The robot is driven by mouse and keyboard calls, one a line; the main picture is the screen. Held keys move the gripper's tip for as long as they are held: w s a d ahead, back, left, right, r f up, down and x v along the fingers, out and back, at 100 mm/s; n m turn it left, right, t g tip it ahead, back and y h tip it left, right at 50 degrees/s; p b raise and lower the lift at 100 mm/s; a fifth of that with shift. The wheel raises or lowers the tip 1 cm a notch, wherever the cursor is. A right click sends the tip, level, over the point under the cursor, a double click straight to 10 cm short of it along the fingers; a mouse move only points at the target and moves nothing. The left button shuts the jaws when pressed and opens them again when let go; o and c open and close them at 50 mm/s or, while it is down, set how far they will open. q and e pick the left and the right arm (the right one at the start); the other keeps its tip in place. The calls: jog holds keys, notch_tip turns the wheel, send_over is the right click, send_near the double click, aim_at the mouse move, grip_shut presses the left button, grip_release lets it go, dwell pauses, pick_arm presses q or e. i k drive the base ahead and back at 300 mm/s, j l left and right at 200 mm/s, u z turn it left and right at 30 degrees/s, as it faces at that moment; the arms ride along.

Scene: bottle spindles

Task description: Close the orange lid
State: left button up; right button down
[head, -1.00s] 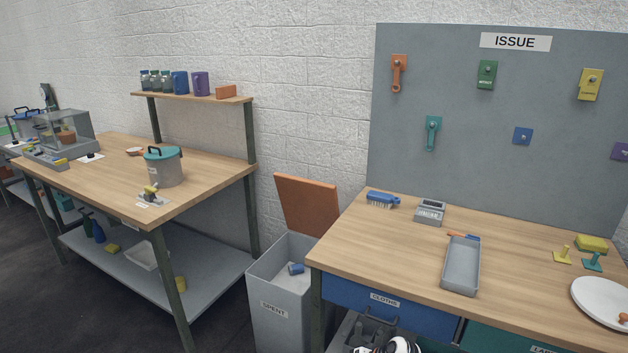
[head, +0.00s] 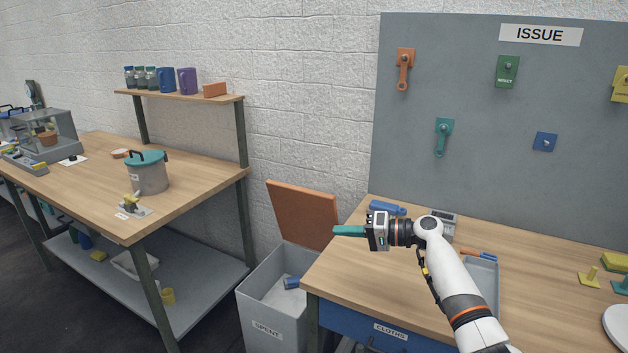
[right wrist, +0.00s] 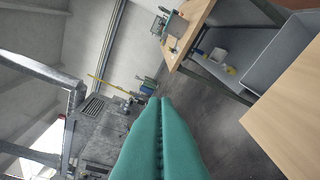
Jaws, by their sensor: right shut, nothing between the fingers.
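The orange lid (head: 303,212) stands open, tilted up at the back of the grey bin (head: 262,302) labelled SPENT, close to the wall. My right gripper (head: 336,231) reaches in from the right with its teal fingers pointing left. In the head view it overlaps the lid's lower right edge; I cannot tell if it touches. In the right wrist view its fingers (right wrist: 160,105) lie together with nothing between them, and a strip of the orange lid (right wrist: 300,3) shows at the top right corner. My left gripper is not in view.
The right bench (head: 345,270) stands beside the bin, with a blue brush (head: 387,208) and a grey tray (head: 487,275) on it. The left bench (head: 90,175) carries a teal-lidded pot (head: 150,175). A blue cylinder (head: 291,282) lies inside the bin.

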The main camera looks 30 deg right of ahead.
aim_at(305, 217)
jog(key=i+l, duration=1.25)
jog(key=l, duration=0.1)
